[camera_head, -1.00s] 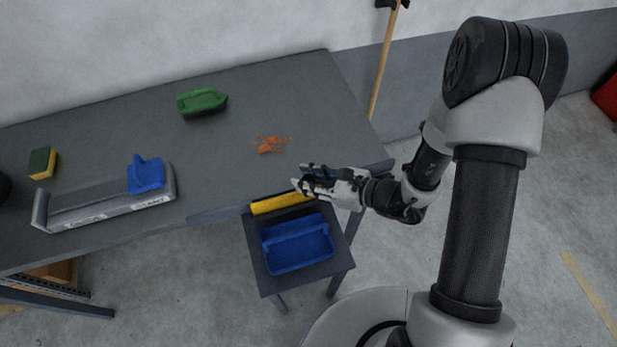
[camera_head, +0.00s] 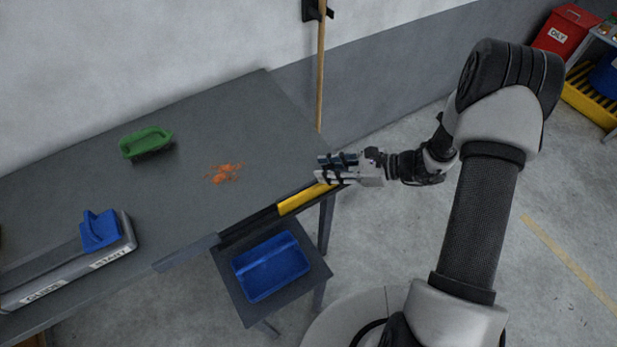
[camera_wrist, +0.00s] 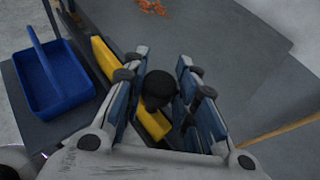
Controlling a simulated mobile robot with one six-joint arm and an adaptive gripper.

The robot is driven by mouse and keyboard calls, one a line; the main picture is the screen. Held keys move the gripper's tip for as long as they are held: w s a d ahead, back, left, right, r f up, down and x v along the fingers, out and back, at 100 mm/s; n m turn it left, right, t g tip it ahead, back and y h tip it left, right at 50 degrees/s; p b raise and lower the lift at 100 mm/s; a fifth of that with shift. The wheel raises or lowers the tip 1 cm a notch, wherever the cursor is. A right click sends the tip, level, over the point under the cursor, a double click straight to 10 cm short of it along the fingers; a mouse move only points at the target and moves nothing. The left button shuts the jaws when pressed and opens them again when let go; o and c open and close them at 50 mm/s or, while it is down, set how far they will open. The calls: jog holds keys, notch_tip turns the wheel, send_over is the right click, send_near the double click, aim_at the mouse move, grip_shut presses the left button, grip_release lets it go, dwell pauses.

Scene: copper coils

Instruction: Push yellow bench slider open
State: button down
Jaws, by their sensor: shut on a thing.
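The yellow bench slider (camera_head: 305,198) sits at the right end of the bench's front edge. A dark open slot (camera_head: 248,224) shows to its left. In the wrist view the yellow slider (camera_wrist: 104,62) runs diagonally under my fingers, partly hidden by them. My gripper (camera_head: 321,168) is at the slider's right end. In the wrist view my gripper (camera_wrist: 161,62) has its fingers on either side of a round black knob (camera_wrist: 158,88) above the slider, and is shut on it.
A blue bin (camera_head: 270,266) stands on a small stand below the slot. Orange copper bits (camera_head: 224,173) lie on the bench (camera_head: 200,120). A green brush (camera_head: 146,142) and a guide with a blue block (camera_head: 100,230) are further left. A wooden pole (camera_head: 320,70) leans behind.

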jog(key=shift+w+d, duration=0.45)
jog(key=shift+d, duration=0.3)
jog(key=c, duration=1.3)
grip_release()
jog(key=shift+d, duration=0.1)
jog(key=v, duration=1.2)
